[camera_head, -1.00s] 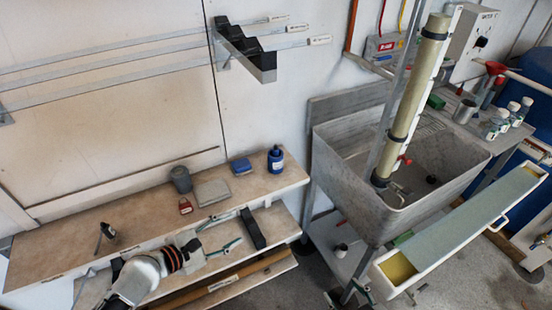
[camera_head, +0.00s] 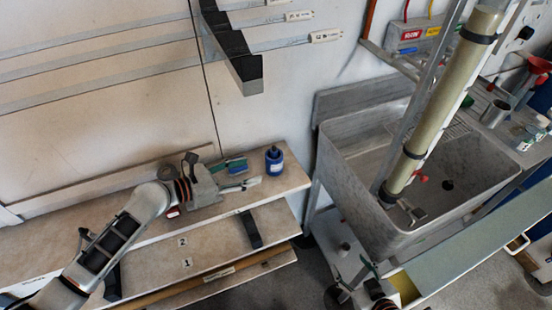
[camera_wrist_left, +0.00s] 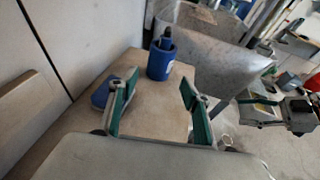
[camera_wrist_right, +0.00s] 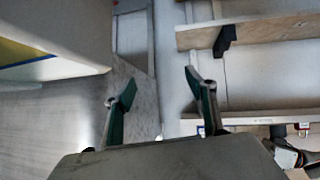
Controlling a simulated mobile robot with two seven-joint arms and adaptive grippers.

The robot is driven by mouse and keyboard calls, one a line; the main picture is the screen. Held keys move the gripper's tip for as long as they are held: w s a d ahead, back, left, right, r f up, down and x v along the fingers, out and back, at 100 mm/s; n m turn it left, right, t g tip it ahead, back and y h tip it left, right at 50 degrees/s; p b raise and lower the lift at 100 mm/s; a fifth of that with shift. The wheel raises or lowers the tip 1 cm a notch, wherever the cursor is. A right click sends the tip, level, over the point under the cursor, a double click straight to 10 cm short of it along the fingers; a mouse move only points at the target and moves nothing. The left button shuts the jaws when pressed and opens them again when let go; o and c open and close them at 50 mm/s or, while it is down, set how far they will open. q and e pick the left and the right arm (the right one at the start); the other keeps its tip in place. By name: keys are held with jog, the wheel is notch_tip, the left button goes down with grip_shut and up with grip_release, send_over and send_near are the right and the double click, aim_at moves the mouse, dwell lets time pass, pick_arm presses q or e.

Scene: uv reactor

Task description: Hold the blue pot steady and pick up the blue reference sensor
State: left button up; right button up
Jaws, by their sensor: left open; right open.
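The blue pot (camera_head: 274,162) stands upright near the right end of the upper wooden shelf. In the left wrist view the pot (camera_wrist_left: 160,65) and sensor (camera_wrist_left: 167,38) are ahead, slightly beyond my fingertips. My left gripper (camera_head: 246,174) is open and empty, just left of the pot, pointing at it and apart from it. My right gripper (camera_head: 355,278) is low at the bottom of the head view, below the sink; the right wrist view shows it open and empty (camera_wrist_right: 160,88).
A blue box (camera_wrist_left: 103,92) lies beside my left finger. The steel sink (camera_head: 345,180) with a tall tube (camera_head: 445,95) is right of the shelf. A long trough (camera_head: 490,235) is at lower right. A bracket (camera_head: 235,55) with long rods is on the wall.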

aim_at(267, 165)
pick_arm(q)
jog(key=shift+w+d+f, duration=0.2)
jog(key=shift+w+d, duration=0.05)
jog(key=shift+d, duration=0.15)
jog(key=b+x, duration=0.2)
jog(key=x, duration=0.4)
jog(key=shift+w+d, duration=0.15)
jog(key=shift+x, duration=0.85)
jog(key=shift+d+f, duration=0.1)
pick_arm(e)
jog(key=shift+w+a+f+y, duration=0.15)
jog(key=shift+w+a, duration=0.1)
jog(key=shift+a, duration=0.15)
jog(key=shift+w+a+f+y, duration=0.1)
jog(key=shift+w+a+y, duration=0.1)
jog(key=shift+a, duration=0.15)
pick_arm(q)
jog(key=c, duration=0.7)
